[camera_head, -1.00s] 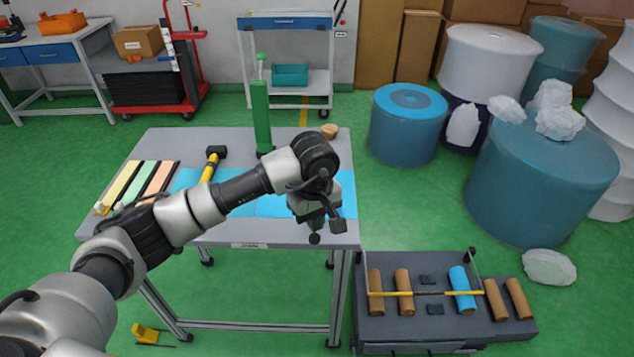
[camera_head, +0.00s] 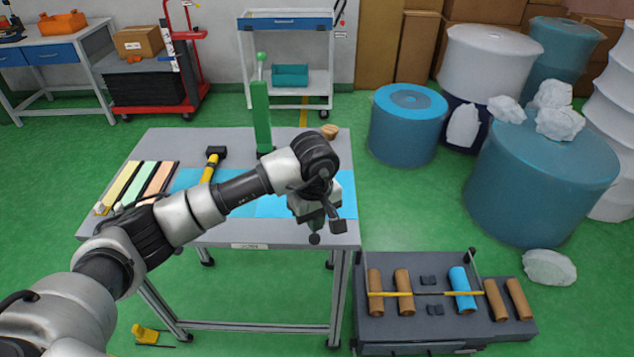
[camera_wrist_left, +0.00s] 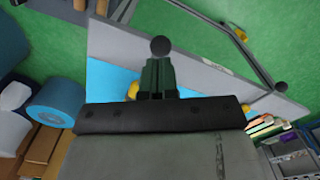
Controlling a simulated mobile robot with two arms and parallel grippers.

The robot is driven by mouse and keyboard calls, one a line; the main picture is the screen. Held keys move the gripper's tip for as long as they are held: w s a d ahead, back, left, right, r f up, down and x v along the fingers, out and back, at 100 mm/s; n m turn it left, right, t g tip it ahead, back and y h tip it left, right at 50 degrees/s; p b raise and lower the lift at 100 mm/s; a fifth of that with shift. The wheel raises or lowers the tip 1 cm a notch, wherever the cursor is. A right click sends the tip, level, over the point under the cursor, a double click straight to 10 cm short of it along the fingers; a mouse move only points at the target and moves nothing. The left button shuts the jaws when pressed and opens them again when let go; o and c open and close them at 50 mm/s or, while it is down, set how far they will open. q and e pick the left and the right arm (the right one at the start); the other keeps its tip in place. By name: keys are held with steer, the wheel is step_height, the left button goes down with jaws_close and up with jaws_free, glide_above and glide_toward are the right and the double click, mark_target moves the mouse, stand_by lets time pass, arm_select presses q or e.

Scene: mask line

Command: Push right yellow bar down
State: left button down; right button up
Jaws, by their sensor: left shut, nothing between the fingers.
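The right yellow bar (camera_head: 463,293) is a thin bar lying level across the rolls on a low dark stand at the lower right. A left yellow bar (camera_head: 389,294) lies in line with it. My left gripper (camera_head: 316,231) hangs over the right front of the grey table, left of and apart from both bars. Its dark green fingers are shut and empty, and they show in the left wrist view (camera_wrist_left: 158,77). A dark ball shows at their tips; I cannot tell whether they touch it. My right gripper is not in view.
The grey table (camera_head: 230,140) carries a green post (camera_head: 261,118), a black-headed mallet (camera_head: 213,163) and coloured strips. The low stand (camera_head: 440,262) holds several brown rolls and a blue roll (camera_head: 461,287). Large blue rolls (camera_head: 540,180) stand behind it. Green floor lies between.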

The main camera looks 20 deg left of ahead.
mark_target(314, 236)
arm_select(q)
steer(key=shift+f, duration=0.2)
stand_by(0.4)
steer(key=shift+f+b, duration=2.5)
steer(key=shift+b, duration=0.1)
steer(key=shift+r+p, duration=0.4)
steer(key=shift+r, duration=0.25)
steer(key=shift+r+p, duration=1.5)
steer(key=shift+r, duration=1.95)
